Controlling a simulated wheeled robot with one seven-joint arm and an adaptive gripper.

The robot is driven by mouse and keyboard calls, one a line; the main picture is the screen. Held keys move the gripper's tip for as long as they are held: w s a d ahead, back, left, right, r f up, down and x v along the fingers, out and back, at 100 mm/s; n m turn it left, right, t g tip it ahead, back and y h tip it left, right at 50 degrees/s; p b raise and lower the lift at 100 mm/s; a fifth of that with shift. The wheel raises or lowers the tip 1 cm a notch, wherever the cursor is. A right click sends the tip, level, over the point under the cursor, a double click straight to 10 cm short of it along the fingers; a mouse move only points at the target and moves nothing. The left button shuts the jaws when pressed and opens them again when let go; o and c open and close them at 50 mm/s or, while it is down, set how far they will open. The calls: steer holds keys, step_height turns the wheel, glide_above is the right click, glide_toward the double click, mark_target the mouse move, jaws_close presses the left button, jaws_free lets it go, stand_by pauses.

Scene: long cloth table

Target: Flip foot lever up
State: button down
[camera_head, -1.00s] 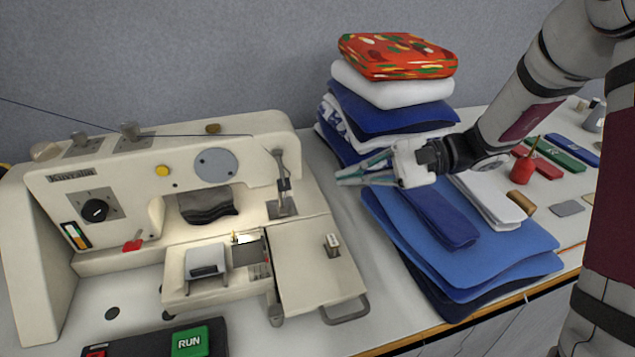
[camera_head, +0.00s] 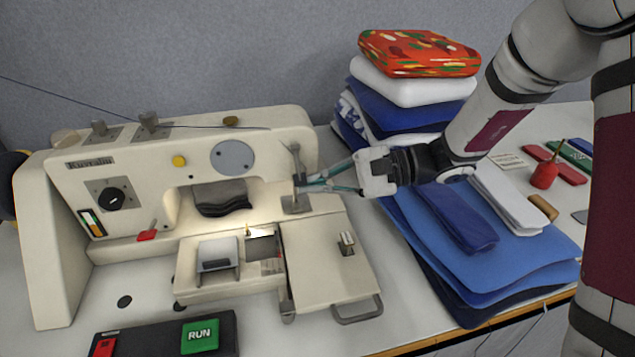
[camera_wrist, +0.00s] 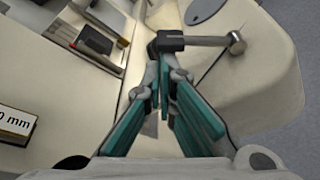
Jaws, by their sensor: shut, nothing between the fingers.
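The cream sewing machine (camera_head: 90,200) stands on the left. At its right end is the foot lever (camera_head: 295,160), a thin metal bar with a small rounded end, above a grey plate. In the wrist view the lever (camera_wrist: 205,41) lies across the top with its rounded end to the right. My gripper (camera_head: 304,187) comes in from the right with its teal fingers shut and nothing between them. Its tips are at the lower part of the lever. In the wrist view the tips (camera_wrist: 165,62) are just below the lever's dark pivot end; I cannot tell whether they touch.
Folded cloths (camera_head: 410,105) are stacked behind my gripper, and blue cloths (camera_head: 500,255) lie below my arm. A green RUN button (camera_head: 201,336) is at the front. The machine's flat side plate (camera_head: 325,265) lies below the lever. A red pincushion (camera_head: 545,174) stands to the right.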

steer(key=shift+s+r+m+p, duration=0.2)
steer(key=shift+s+m+p, duration=0.1)
steer(key=shift+p, duration=0.4)
steer(key=s+r+m+g+p, duration=0.1)
steer(key=p, duration=0.1)
steer(key=m+g+h+p, duration=0.1)
steer(key=m+p, duration=0.1)
steer(key=p, duration=0.1)
steer(key=s+d+r+m+p, duration=0.1)
steer(key=m+p, duration=0.1)
steer(key=p, duration=0.1)
steer(key=shift+s+r+g+h, duration=0.3)
steer(key=shift+r+g, duration=0.05)
steer(key=shift+g, duration=0.05)
steer(key=shift+s+r+p, duration=0.1)
steer(key=shift+p, duration=0.25)
steer(key=shift+s+d+r+p, duration=0.15)
steer(key=shift+s+r+p, duration=0.1)
steer(key=shift+s+p, duration=0.3)
steer(key=shift+d, duration=0.1)
